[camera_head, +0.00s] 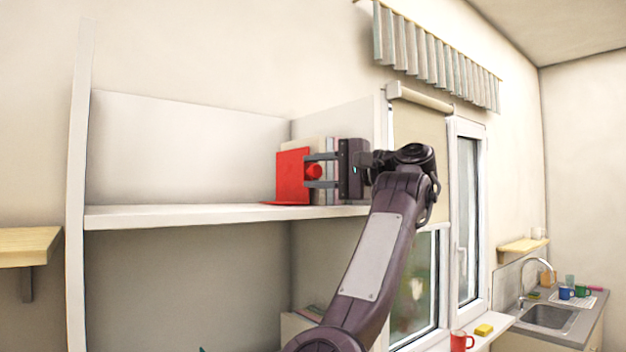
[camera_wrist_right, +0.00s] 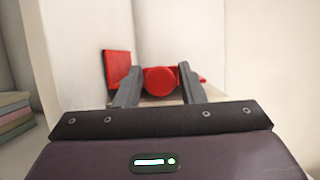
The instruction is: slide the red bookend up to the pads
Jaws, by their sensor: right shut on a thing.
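The red bookend (camera_head: 291,175) stands upright on the white shelf, its foot flat on the board; its red plate also shows in the right wrist view (camera_wrist_right: 118,70). My right gripper (camera_head: 314,171) is shut on the bookend's round red knob (camera_wrist_right: 160,81), one finger on each side. The pads (camera_head: 329,148) stand upright in a row just right of the bookend, partly hidden behind it and my gripper. Any gap between bookend and pads is hidden. My left gripper is not in view.
The shelf board (camera_head: 180,214) is bare left of the bookend. A white side panel (camera_head: 340,118) closes the shelf on the right, beside the window. Several flat coloured things (camera_wrist_right: 14,118) lie at the left edge of the right wrist view.

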